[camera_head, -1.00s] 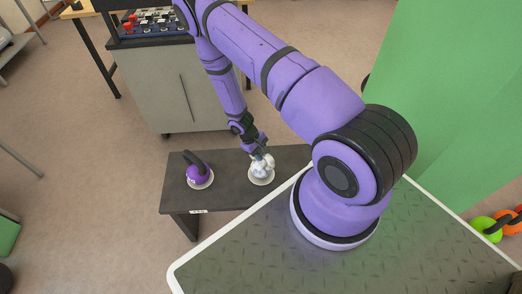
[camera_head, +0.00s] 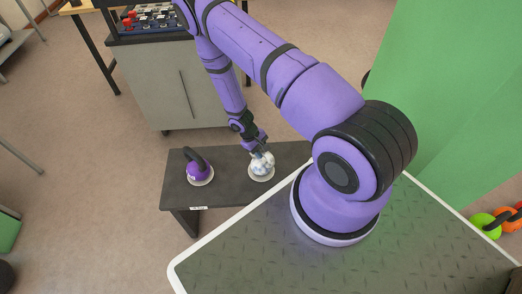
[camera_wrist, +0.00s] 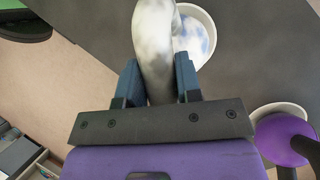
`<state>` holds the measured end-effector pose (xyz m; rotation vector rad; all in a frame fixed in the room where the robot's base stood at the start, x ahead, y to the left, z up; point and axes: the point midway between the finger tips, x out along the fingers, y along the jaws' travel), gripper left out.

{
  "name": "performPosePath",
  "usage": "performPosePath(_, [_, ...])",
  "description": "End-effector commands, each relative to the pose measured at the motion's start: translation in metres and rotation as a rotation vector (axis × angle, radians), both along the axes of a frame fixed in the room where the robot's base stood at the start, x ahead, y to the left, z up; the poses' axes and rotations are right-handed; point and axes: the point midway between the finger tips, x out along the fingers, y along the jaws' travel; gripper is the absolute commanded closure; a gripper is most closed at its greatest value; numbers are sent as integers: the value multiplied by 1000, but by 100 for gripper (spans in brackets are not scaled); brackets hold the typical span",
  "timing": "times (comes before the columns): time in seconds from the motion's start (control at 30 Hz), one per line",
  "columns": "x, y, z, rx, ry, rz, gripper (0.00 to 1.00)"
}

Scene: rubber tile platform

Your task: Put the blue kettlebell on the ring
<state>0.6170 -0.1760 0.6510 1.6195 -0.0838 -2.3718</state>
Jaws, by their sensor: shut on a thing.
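The blue kettlebell (camera_head: 261,167) is marbled white and pale blue. It is at the white ring (camera_head: 252,178) on the right part of a dark bench. In the wrist view its thick handle (camera_wrist: 155,45) passes between my fingers, and part of its marbled body (camera_wrist: 190,38) shows inside the rim of the ring (camera_wrist: 210,28). My gripper (camera_head: 260,151) comes from above and is shut on the handle; its blue fingers (camera_wrist: 157,80) also show in the wrist view. I cannot tell whether the kettlebell's base touches the ring.
A purple kettlebell (camera_head: 198,172) with a dark handle sits on another white ring (camera_head: 203,183) at the bench's left. The dark bench (camera_head: 230,188) is clear between them. A grey cabinet (camera_head: 180,85) stands behind, and a green panel (camera_head: 450,100) stands at right.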

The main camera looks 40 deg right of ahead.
Motion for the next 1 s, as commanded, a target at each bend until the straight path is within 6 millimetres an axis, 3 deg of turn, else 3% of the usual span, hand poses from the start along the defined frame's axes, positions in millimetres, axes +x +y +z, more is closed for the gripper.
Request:
performPosePath(0.3, [0,-1,-3,-2,1,0,100])
performPosePath(0.33, [0,-1,-3,-2,1,0,66])
performPosePath(0.47, [0,-1,-3,-1,1,-1,38])
performPosePath(0.77, [0,1,-3,1,0,1,38])
performPosePath(1.0, [0,0,17,0,-1,0,38])
